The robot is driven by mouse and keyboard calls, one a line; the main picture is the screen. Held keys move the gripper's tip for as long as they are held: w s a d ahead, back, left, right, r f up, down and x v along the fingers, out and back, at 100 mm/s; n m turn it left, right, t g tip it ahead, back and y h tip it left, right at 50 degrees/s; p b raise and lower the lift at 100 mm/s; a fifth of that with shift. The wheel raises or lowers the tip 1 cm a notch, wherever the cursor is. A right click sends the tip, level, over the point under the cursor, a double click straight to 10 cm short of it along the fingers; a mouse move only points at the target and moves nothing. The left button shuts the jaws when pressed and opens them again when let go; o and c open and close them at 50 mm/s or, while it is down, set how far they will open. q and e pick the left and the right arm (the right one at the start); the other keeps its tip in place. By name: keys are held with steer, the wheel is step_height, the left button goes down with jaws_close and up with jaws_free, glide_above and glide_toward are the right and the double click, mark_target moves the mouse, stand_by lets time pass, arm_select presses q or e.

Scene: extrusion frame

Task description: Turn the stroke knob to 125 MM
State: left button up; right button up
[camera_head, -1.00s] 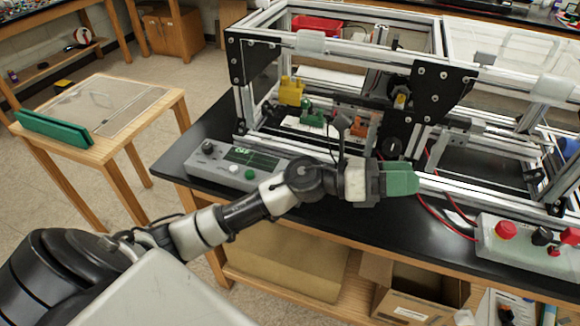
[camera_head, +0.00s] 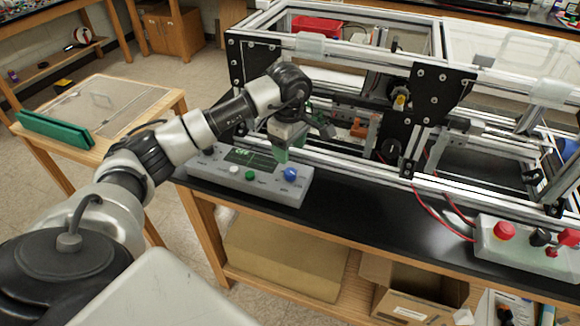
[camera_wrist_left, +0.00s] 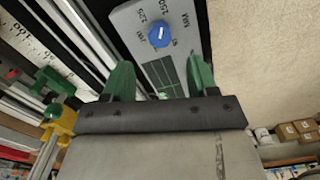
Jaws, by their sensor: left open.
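The blue stroke knob (camera_head: 290,174) sits at the right end of a grey control box (camera_head: 222,168) on the black bench. In the left wrist view the knob (camera_wrist_left: 159,34) shows a white pointer mark, with number labels including 125 and 150 around it. I cannot tell surely which label the mark points to. My left gripper (camera_head: 279,152) hangs above and behind the knob, apart from it. Its green fingers are open and empty in the left wrist view (camera_wrist_left: 160,76), spread over the box's display, with the knob beyond the tips. My right gripper is not in view.
A green button (camera_head: 250,175) and a white button (camera_head: 234,169) lie left of the knob. The aluminium extrusion frame (camera_head: 330,168) stands close behind the box. A second box (camera_head: 500,250) with red controls stands at the right. The bench between the boxes is clear.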

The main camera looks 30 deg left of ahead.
mark_target(290, 171)
arm_select(q)
step_height(290, 171, down, 6)
steer(key=shift+p, duration=0.65)
steer(key=shift+f, duration=0.75)
steer(key=c, duration=0.9)
steer(key=shift+c, duration=0.2)
